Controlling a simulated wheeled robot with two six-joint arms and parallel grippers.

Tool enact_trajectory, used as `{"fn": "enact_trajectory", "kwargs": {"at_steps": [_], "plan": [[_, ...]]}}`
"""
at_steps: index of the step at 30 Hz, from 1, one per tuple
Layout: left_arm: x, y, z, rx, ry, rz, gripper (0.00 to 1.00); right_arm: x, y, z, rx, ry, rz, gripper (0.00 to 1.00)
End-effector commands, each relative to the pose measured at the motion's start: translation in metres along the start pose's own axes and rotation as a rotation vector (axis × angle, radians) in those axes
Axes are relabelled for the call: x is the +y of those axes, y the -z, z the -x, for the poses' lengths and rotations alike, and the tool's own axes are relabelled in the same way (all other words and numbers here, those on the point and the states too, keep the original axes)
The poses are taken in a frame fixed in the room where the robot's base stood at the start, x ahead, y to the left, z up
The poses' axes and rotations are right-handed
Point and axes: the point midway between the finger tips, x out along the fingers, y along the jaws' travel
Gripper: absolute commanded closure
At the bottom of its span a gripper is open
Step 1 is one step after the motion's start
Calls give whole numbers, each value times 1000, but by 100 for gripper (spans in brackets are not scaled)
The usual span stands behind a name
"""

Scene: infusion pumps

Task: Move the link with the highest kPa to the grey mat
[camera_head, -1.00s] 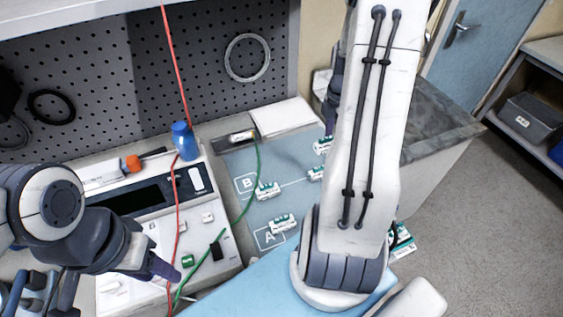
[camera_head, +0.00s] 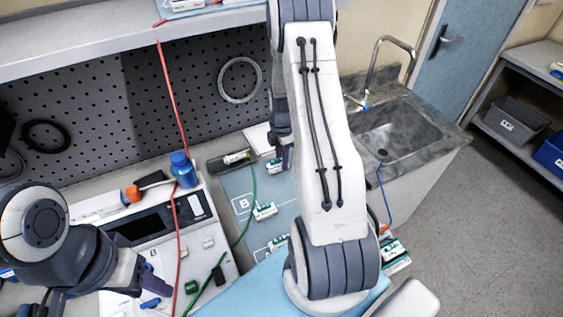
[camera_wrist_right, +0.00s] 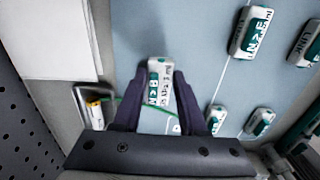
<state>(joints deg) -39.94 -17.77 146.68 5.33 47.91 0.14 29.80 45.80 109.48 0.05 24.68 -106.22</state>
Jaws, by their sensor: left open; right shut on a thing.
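My right gripper (camera_wrist_right: 158,108) is shut on a white link (camera_wrist_right: 155,85) with a green label; its kPa figure is too small to read. In the head view this link (camera_head: 274,165) is at the right gripper, over the back of the blue-grey mat (camera_head: 240,186). Other white-and-green links lie on the mat near the letter B (camera_head: 265,211) and at the front (camera_head: 279,243). The right wrist view shows several more, one upper right (camera_wrist_right: 250,32). My left gripper (camera_head: 150,285) is open and empty above the white device. I cannot tell for certain which surface is the grey mat.
A dark grey tray (camera_head: 216,166) with a yellow-marked item (camera_head: 236,156) lies behind the mat. A blue bottle (camera_head: 183,170) and the white device (camera_head: 165,235) stand left. Red and green cables cross there. A sink (camera_head: 395,132) is at right. My right arm hides part of the mat.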

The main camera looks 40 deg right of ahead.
Motion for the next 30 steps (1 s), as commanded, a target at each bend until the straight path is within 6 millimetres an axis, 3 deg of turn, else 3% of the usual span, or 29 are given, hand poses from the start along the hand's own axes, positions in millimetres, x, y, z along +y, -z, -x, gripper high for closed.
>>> {"fn": "enact_trajectory", "kwargs": {"at_steps": [6, 18, 19, 21, 30], "plan": [[1, 1, 12, 0, 0, 1, 50, -1, 0, -25, 1, 2, 1, 100], [0, 0, 8, 0, 0, 0, 50, -1, 0, -32, 0, 1, 1, 100], [1, 0, 8, 0, 0, 0, 50, -1, 0, -32, 0, 1, 1, 55], [1, 0, 9, 0, 0, 0, 50, -1, 0, -31, 0, 1, 1, 29], [1, 1, 9, 0, 0, 0, 50, -1, 0, -30, 0, 1, 1, 29]]}}
